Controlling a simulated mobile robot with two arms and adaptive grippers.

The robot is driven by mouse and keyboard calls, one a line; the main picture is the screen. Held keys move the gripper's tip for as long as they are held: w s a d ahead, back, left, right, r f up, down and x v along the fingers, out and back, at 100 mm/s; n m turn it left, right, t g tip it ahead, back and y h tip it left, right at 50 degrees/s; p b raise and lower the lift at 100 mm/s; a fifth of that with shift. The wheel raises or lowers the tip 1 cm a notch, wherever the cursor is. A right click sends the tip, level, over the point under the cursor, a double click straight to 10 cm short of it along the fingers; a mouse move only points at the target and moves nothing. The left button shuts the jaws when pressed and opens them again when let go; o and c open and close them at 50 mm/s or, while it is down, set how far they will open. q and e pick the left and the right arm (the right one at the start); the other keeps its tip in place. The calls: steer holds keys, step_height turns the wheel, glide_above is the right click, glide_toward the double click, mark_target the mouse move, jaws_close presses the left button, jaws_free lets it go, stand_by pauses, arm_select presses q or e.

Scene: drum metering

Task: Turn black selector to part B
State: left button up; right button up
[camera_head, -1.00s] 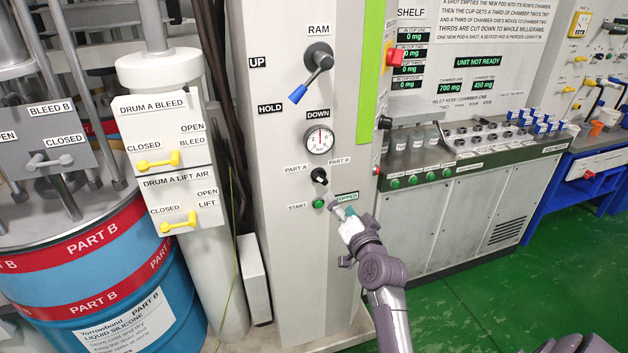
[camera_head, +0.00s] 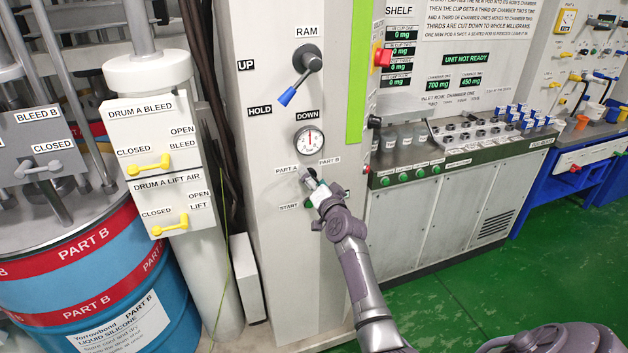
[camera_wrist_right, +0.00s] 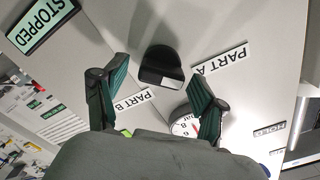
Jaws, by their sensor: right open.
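The black selector (camera_wrist_right: 160,62) is on the grey panel. The right wrist view shows its rounded knob and pale mark between the PART A label (camera_wrist_right: 220,63) and PART B label (camera_wrist_right: 135,99). In the head view my right gripper (camera_head: 308,178) covers most of the selector, below the PART A label (camera_head: 287,170) and PART B label (camera_head: 330,161). In the wrist view the green-padded fingers are apart, one on each side of the selector, with gaps visible. I cannot tell exactly which part the selector points to. My left gripper is out of view.
The pressure gauge (camera_head: 309,139) is just above the gripper. The ram lever (camera_head: 298,75) with a blue tip is higher up. The STOPPED display (camera_wrist_right: 43,24) is near the selector. A red knob (camera_head: 382,57) sticks out at the panel's right edge.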

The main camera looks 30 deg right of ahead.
steer(key=c, duration=1.1)
steer(key=shift+c, duration=0.2)
steer(key=shift+m, duration=0.3)
steer(key=m, duration=0.3)
steer(key=shift+f, duration=0.1)
steer(key=m+p, duration=0.1)
steer(key=m, duration=0.4)
steer(key=shift+f, duration=0.1)
steer(key=m+p, duration=0.1)
steer(key=m, duration=0.3)
steer(key=shift+f+m, duration=0.15)
steer(key=shift+m, duration=0.15)
steer(key=shift+f+m+p, duration=0.1)
steer(key=shift+m+p, duration=0.3)
steer(key=shift+m, duration=1.9)
